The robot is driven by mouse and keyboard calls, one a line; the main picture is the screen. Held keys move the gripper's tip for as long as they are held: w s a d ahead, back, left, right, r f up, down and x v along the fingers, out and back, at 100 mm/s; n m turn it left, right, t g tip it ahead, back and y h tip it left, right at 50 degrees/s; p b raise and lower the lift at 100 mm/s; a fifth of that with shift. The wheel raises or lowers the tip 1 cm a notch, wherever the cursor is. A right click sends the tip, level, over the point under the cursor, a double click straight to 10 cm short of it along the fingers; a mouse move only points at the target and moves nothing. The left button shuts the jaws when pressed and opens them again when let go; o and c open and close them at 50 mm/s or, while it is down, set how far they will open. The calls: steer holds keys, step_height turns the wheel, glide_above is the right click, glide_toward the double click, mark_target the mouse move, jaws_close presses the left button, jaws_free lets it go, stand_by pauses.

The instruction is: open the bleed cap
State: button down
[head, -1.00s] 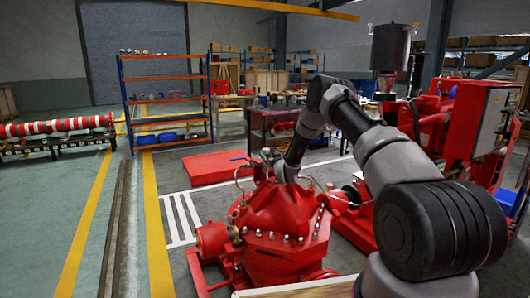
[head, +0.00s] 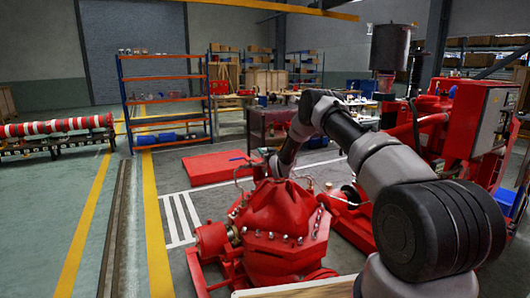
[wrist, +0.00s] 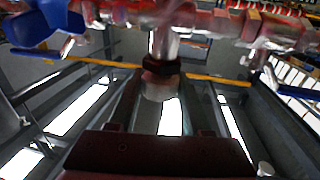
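In the wrist view a silver fitting with a dark ring (wrist: 162,68) hangs below a blurred red pipe (wrist: 200,22) near the top centre; it looks like the bleed cap. My gripper (wrist: 161,84) reaches up from the bottom edge, its two dark fingers apart, one on each side of the fitting. Gaps seem to show between fingers and fitting; contact cannot be told. In the head view my arm's end dips behind the red pump casing (head: 275,215), so the gripper and cap are hidden there.
A blue lever (wrist: 42,22) sits at the upper left of the wrist view, close to the pipe. Thin pipes and a red engine (head: 440,130) stand right of the pump. Open floor lies to the left, beyond the yellow line (head: 155,230).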

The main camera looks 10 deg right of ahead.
steer(key=shift+d+n+y, duration=0.1)
steer(key=shift+n+y, duration=0.2)
steer(key=shift+y, duration=0.2)
steer(key=n+y, duration=0.1)
steer(key=y, duration=0.1)
steer(key=n+g+y, duration=0.1)
steer(key=y, duration=0.1)
steer(key=shift+d+n+g, duration=0.1)
steer(key=shift+n+g, duration=0.2)
steer(key=shift+n, duration=0.1)
steer(key=n+g+y, duration=0.5)
steer(key=y, duration=0.1)
steer(key=shift+y, duration=0.3)
steer(key=shift+a+n+g+y, duration=0.2)
steer(key=shift+n+g+y, duration=0.1)
steer(key=shift+n+g, duration=0.25)
steer(key=shift+c, duration=1.7)
jaws_free()
steer(key=v, duration=1)
steer(key=shift+s+d, duration=0.3)
